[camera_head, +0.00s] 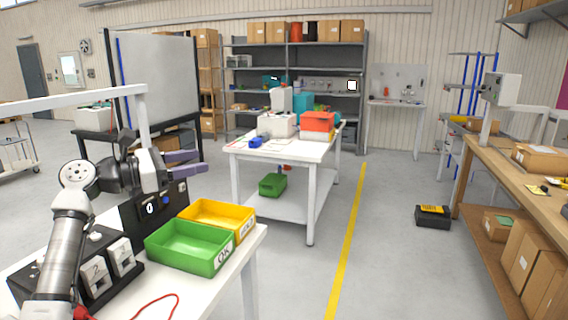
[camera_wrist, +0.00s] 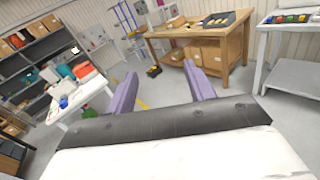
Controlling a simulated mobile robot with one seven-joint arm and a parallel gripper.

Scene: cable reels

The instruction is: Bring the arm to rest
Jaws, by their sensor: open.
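My gripper (camera_head: 184,163) is at the left in the head view, raised above the black box with the round dial on the white table. Its two purple fingers stand apart with nothing between them. They also show in the wrist view (camera_wrist: 162,92), pointing out over the room, with floor and a wooden bench beyond. My arm rises from the lower left of the head view, bent at the elbow. The gripper touches nothing that I can see.
A green bin (camera_head: 190,246) and a yellow bin (camera_head: 222,216) stand on the near white table (camera_head: 185,290), below and right of my gripper. A black device (camera_head: 152,208) stands close beneath it. A red cable (camera_head: 156,306) lies at the front.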

